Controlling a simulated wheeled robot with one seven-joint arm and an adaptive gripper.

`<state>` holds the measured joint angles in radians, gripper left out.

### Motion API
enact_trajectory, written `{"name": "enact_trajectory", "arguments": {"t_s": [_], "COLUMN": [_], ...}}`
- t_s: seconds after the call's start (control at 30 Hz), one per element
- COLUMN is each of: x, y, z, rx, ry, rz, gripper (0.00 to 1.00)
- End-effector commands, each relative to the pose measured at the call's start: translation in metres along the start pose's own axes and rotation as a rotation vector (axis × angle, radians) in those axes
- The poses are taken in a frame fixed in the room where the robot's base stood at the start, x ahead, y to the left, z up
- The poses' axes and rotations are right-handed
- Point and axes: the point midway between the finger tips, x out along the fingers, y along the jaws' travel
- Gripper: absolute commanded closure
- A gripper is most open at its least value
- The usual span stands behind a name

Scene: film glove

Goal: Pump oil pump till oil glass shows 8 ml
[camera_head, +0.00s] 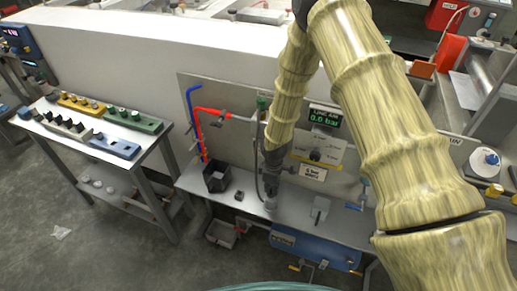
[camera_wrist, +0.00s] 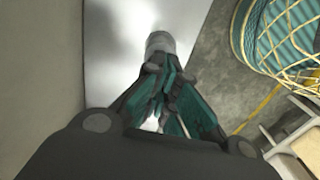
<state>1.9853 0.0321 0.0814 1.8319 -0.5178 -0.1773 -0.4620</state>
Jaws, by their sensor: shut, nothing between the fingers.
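My gripper (camera_head: 271,188) points down over the grey bench, in front of the upright panel. In the wrist view my gripper (camera_wrist: 161,68) has its teal-padded fingers together, with nothing held between them. A short grey cylinder (camera_wrist: 160,42) stands just beyond the fingertips, and it may be the top of the oil pump. I cannot tell whether the fingers touch it. In the head view a small grey piece (camera_head: 270,204) shows right below the fingers. I cannot make out the oil glass or any reading on it.
The panel (camera_head: 228,150) carries red and blue pipes (camera_head: 190,100) and a display (camera_head: 325,118) reading 0.0 bar. A blue tank (camera_head: 312,250) is underneath. A side table (camera_head: 100,130) stands left.

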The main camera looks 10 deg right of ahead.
Motion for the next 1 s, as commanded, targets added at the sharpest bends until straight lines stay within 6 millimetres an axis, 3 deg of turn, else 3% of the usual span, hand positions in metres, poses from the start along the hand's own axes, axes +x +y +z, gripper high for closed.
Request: {"name": "enact_trajectory", "arguments": {"t_s": [0.27,1.0], "x": [-0.002,-0.036], "y": [0.0,0.0], "z": [0.0,0.0], "rx": [0.0,0.0], "ry": [0.0,0.0], "rz": [0.0,0.0], "gripper": [1.0,1.0]}}
